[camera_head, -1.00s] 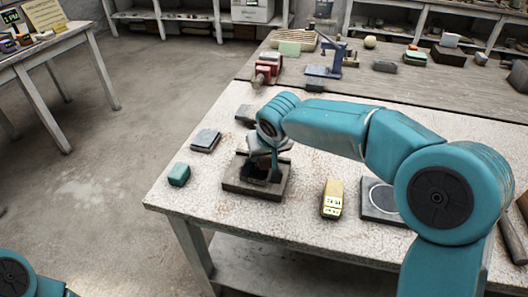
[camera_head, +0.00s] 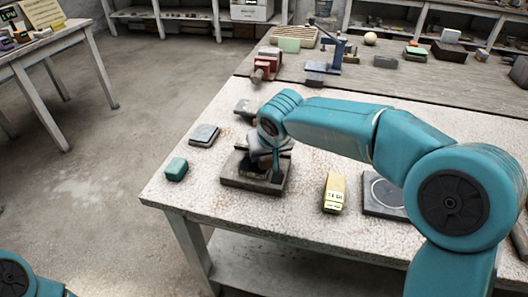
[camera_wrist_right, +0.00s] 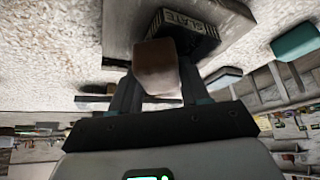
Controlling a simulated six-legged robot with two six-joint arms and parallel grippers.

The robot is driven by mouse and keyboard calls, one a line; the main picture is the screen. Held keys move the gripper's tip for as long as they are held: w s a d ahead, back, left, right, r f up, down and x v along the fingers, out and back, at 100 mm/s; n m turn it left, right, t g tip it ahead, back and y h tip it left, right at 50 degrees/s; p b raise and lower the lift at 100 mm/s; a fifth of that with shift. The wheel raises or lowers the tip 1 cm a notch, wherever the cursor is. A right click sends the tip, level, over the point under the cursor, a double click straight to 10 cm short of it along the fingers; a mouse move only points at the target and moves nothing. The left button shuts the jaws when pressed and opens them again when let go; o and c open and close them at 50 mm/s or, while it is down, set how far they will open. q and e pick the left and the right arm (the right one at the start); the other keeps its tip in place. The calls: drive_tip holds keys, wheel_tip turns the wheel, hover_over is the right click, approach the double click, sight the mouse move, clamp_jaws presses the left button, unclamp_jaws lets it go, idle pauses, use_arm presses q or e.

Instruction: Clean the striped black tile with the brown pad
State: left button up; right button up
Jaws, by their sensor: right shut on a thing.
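My right gripper (camera_wrist_right: 155,95) is shut on the brown pad (camera_wrist_right: 157,68), which shows between its two fingers in the right wrist view. Right beyond the pad is a dark tile with a "SLATE" label and light stripes (camera_wrist_right: 196,30), lying in a grey tray (camera_wrist_right: 120,28). I cannot tell whether the pad touches the tile. In the head view the right gripper (camera_head: 268,160) is low over the dark tray (camera_head: 240,184) near the table's front left; wrist and fingers hide much of the tile and the pad. My left gripper is out of view.
A teal block (camera_head: 176,169) and a grey tile (camera_head: 205,135) lie left of the tray. A yellow labelled block (camera_head: 334,193) and a plate with a pale ring (camera_head: 383,193) lie to its right. A red vise (camera_head: 267,66) stands at the back. The table's front edge is close.

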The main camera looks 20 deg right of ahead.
drive_tip(key=shift+s+f+b, duration=0.2)
drive_tip(key=shift+s+b, duration=0.15)
drive_tip(key=shift+b, duration=0.05)
drive_tip(key=shift+w+r+p, duration=0.15)
drive_tip(key=shift+r+p, duration=0.05)
drive_tip(key=shift+p, duration=0.1)
drive_tip(key=shift+w+f+p, duration=0.1)
drive_tip(key=shift+w+p, duration=0.25)
drive_tip(key=shift+w, duration=0.4)
drive_tip(key=shift+w+p, duration=0.3)
drive_tip(key=shift+p, duration=0.05)
drive_tip(key=shift+w+d+p, duration=0.1)
drive_tip(key=shift+w+p, duration=0.2)
drive_tip(key=shift+w, duration=0.25)
drive_tip(key=shift+s+b, duration=0.25)
drive_tip(key=shift+b, duration=0.2)
drive_tip(key=shift+s+b, duration=0.5)
drive_tip(key=shift+s, duration=0.2)
drive_tip(key=shift+s+b, duration=0.35)
drive_tip(key=shift+b, duration=0.1)
drive_tip(key=shift+s+b, duration=0.3)
drive_tip(key=shift+s, duration=0.2)
drive_tip(key=shift+w+p, duration=0.65)
drive_tip(key=shift+w, duration=0.3)
drive_tip(key=shift+w+r+p, duration=0.2)
drive_tip(key=shift+w+p, duration=0.2)
drive_tip(key=shift+p, duration=0.05)
drive_tip(key=shift+w, duration=0.3)
drive_tip(key=shift+w+f, duration=0.15)
